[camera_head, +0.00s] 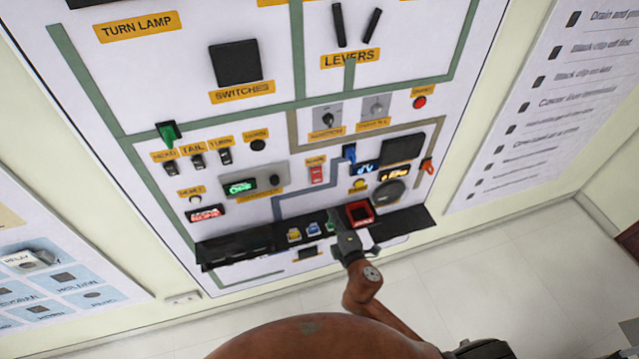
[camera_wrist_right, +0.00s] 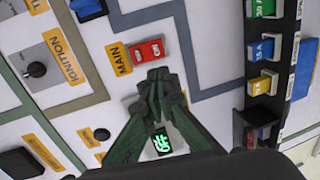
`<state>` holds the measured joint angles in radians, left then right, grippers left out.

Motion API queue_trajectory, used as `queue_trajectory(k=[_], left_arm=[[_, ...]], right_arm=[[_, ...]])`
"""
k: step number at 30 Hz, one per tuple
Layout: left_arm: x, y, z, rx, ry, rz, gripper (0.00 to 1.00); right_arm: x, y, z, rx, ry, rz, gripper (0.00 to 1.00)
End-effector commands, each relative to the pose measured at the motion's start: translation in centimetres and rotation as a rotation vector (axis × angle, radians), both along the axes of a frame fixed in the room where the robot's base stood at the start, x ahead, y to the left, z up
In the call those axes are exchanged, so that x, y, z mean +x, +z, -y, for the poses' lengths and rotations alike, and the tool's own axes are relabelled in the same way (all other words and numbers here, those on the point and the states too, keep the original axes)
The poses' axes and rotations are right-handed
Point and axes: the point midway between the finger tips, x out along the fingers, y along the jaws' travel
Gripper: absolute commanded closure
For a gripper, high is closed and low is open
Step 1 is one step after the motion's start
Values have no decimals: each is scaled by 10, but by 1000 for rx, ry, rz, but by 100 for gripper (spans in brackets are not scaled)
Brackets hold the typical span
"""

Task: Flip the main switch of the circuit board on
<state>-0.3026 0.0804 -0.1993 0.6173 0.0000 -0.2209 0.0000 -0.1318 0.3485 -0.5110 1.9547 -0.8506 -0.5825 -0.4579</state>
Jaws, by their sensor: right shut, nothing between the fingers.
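The main switch (camera_head: 316,174) is a small red rocker with white markings, set in the white panel under an orange label. In the right wrist view the main switch (camera_wrist_right: 147,50) sits beside its MAIN label (camera_wrist_right: 117,59). I cannot tell which way the rocker is tipped. My right gripper (camera_head: 335,216) is shut and empty, below and right of the switch in the head view. In the wrist view the closed fingertips (camera_wrist_right: 160,76) show just below the switch; whether they touch the panel is unclear. My left gripper is not in view.
A black shelf (camera_head: 240,249) with coloured fuses juts out below the switch. A green-lit display (camera_head: 240,186) is left of it, and a blue lever (camera_head: 349,153) is to its right. The ignition knob (camera_head: 327,118) is above. Floor is clear right of the panel.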

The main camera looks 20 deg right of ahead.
Motion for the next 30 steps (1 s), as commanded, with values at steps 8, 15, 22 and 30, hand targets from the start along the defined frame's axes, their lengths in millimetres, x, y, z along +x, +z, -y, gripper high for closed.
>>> queue_trajectory(k=[8, 15, 22, 30], left_arm=[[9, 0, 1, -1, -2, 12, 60], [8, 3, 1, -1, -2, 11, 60], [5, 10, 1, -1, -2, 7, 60], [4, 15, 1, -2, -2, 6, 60]], right_arm=[[0, 3, -1, -3, 2, 6, 100], [12, 2, -1, -3, 1, 6, 100], [55, -4, -3, -2, 0, 5, 100], [107, -15, -4, -2, 0, 5, 100]])
